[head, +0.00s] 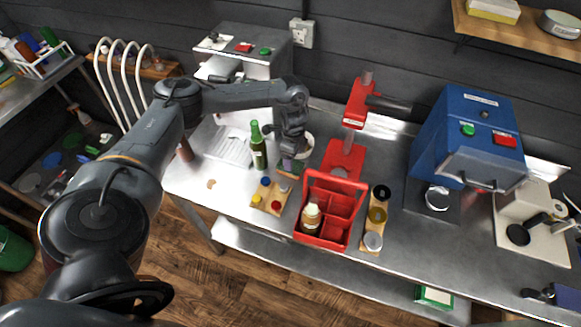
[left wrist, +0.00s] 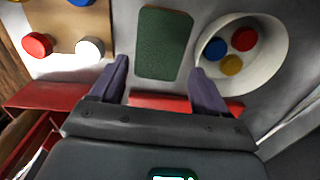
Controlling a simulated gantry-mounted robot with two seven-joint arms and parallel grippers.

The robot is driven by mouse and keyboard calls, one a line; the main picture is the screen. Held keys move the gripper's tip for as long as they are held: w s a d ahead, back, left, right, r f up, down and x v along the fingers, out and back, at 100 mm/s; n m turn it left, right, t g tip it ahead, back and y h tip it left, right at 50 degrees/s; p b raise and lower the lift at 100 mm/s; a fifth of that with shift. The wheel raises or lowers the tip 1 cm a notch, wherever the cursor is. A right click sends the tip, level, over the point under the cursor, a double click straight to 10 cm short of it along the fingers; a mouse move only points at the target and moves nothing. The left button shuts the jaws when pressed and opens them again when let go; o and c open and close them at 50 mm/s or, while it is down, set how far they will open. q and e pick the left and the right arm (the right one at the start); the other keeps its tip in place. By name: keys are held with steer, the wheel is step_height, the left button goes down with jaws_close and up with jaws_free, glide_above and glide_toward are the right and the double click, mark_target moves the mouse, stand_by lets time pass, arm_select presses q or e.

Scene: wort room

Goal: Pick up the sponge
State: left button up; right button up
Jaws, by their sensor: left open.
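The sponge is a flat dark green rectangle with a tan edge (left wrist: 164,42), lying on the metal bench in the left wrist view. In the head view it shows as a small green patch (head: 284,183) just below my left gripper, partly hidden by it. My left gripper (head: 290,163) points down over the bench. In the left wrist view its two purple fingers (left wrist: 158,72) are apart with nothing held between them. The sponge lies ahead of the fingers, roughly in line with the gap. My right gripper is not seen.
A white bowl of coloured caps (left wrist: 236,88) is right of the sponge. A wooden board with caps (head: 268,200) is left. A red carrier with a bottle (head: 322,243) stands in front. A green bottle (head: 258,150) is beside my gripper. A red capper (head: 345,155) stands right.

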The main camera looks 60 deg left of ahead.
arm_select(q)
steer(key=shift+d+f+p, duration=0.1)
steer(key=shift+f+p, duration=0.25)
steer(key=shift+f, duration=1.85)
steer(key=shift+c, duration=0.4)
steer(key=c, duration=0.6)
